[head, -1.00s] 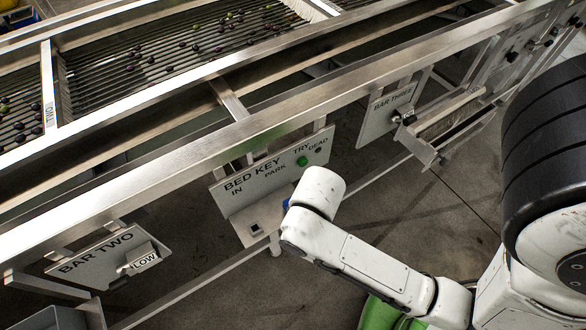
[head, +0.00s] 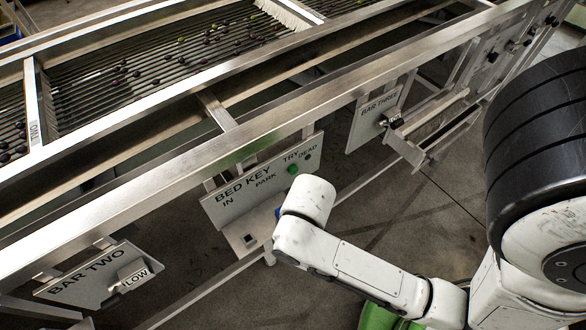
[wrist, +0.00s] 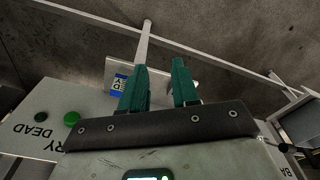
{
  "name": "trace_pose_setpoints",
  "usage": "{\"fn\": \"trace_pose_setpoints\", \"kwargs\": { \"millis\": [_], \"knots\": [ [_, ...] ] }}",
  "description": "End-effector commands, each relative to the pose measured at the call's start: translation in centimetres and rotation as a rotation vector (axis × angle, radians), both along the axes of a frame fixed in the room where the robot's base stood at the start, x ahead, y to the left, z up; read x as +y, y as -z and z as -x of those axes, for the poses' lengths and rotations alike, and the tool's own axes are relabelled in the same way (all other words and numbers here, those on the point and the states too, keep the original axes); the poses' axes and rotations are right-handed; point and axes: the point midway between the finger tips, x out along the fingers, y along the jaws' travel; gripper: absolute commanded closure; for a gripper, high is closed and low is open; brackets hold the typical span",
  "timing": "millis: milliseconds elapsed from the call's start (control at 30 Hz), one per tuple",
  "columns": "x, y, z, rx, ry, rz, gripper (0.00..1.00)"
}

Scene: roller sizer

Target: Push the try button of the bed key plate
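The bed key plate (head: 225,206) hangs under the front rail in the head view, lettered BED KEY, IN, PARK, TRY and DEAD. The green try button (head: 292,168) is at its right, with a small dark round part (head: 307,157) by DEAD. In the wrist view the green button (wrist: 71,118) and the dark part (wrist: 42,117) lie left of my gripper (wrist: 160,66). Its two teal fingers are apart with nothing seen between them. A blue tag (wrist: 120,82) shows beside the left finger. In the head view my wrist hides the fingers. I see no contact with the button.
The BAR TWO plate (head: 85,277) hangs at the lower left and the BAR THREE plate (head: 376,118) at the right. A long metal rail (head: 240,140) runs above them. Small dark fruits lie on the rollers (head: 150,65). Bare floor (head: 430,220) shows at the right.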

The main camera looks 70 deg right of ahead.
Motion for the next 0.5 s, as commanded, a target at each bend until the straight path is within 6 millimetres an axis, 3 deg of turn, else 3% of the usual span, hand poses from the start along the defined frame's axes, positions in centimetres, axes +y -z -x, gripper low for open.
{"fn": "trace_pose_setpoints", "kwargs": {
  "millis": [300, 500],
  "knots": [
    [0.00, 0.00, 0.00, 0.000, 0.000, 0.000, 1.00],
    [0.00, 0.00, 0.00, 0.000, 0.000, 0.000, 1.00]
  ]
}}
